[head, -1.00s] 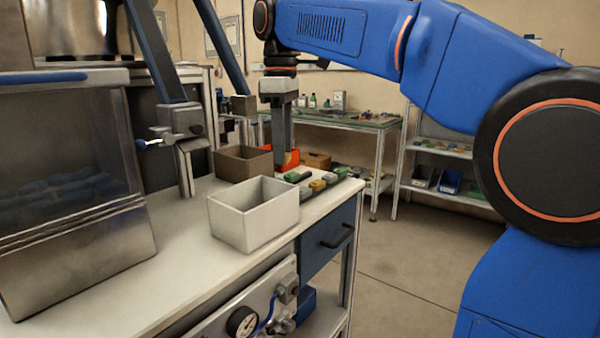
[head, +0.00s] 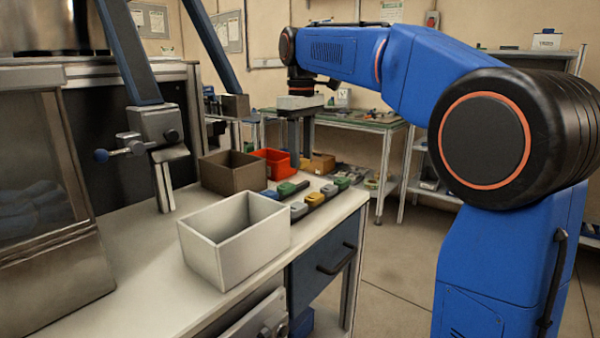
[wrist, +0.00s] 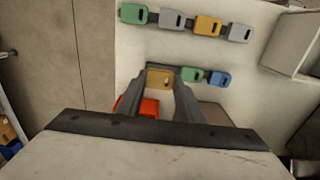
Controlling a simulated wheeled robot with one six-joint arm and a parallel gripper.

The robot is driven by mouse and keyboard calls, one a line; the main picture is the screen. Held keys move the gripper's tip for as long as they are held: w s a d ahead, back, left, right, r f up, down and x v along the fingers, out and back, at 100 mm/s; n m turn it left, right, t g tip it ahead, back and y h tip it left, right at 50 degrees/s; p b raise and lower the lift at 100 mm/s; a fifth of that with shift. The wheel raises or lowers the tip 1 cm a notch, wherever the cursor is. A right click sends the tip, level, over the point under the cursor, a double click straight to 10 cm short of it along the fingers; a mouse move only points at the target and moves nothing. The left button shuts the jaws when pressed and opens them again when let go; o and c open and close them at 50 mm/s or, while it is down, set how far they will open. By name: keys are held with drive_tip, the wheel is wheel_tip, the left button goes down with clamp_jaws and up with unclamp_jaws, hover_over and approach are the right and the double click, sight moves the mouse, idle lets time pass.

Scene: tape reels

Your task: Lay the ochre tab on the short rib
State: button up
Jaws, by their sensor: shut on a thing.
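My gripper (wrist: 163,73) is shut on an ochre tab (wrist: 158,79), which shows between its fingers in the wrist view. The short rib's row carries a green tab (wrist: 192,75) and a blue tab (wrist: 220,78). The held tab is just left of the green one there; I cannot tell whether it is above the rib or touching it. In the head view my gripper (head: 301,158) points down over the bench beyond the green tab (head: 290,187) and blue tab (head: 270,193). The held tab is not clear in that view.
A longer row holds green, grey and ochre (wrist: 207,25) tabs parallel to the short one. A red bin (head: 271,155) and a brown bin (head: 233,162) stand close behind the tabs. A white bin (head: 214,258) stands nearer. The bench's right edge is close to the rows.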

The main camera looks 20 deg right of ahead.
sight(301, 160)
drive_tip(key=shift+f, duration=2.3)
drive_tip(key=shift+f, duration=0.15)
drive_tip(key=o, duration=0.7)
wheel_tip(301, 160, up, 12)
drive_tip(key=shift+r, duration=0.15)
